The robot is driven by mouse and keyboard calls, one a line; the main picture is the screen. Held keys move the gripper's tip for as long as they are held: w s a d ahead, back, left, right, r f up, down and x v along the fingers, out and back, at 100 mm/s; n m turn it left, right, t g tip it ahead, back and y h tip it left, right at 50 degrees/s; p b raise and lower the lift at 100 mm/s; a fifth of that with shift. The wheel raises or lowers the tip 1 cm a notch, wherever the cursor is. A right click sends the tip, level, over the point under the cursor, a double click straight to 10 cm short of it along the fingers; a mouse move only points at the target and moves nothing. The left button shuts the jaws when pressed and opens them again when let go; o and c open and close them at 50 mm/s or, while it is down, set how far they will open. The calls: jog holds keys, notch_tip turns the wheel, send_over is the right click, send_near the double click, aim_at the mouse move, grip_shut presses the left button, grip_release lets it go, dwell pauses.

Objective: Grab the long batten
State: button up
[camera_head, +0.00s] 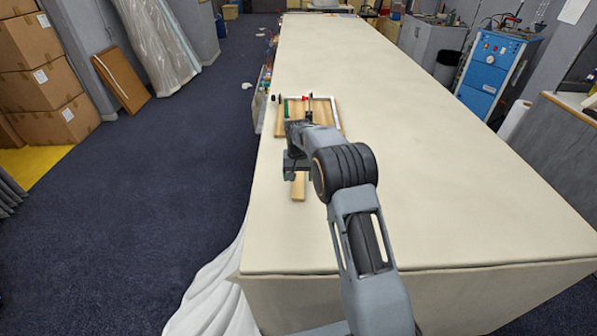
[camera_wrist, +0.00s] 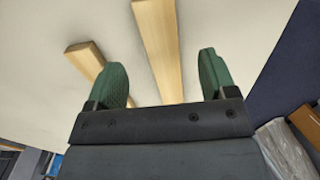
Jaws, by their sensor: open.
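A long pale wooden batten (camera_wrist: 157,40) runs between my gripper's fingers in the wrist view, from the top edge down behind the palm. Its near end (camera_head: 298,188) shows below my gripper in the head view. A second wooden piece (camera_wrist: 88,62) lies to its left in the wrist view, one end visible, partly behind the left finger. My gripper (camera_wrist: 162,75) is open, with green finger pads on both sides of the batten and a gap on each side. Whether the fingertips reach down to the table cannot be told.
A wooden tray-like board (camera_head: 336,118) with small red and green items lies just beyond my gripper, partly hidden by my arm. The long cream cloth table (camera_head: 430,160) is clear to the right and behind. Its left edge is close to the batten, with dark floor (camera_head: 170,200) beyond.

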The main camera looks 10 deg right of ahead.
aim_at(298, 189)
jog(key=shift+f+p, duration=1)
jog(key=shift+f, duration=2.25)
jog(key=shift+c, duration=0.3)
jog(key=c, duration=0.9)
jog(key=shift+c, duration=0.6)
jog(key=shift+r, duration=0.15)
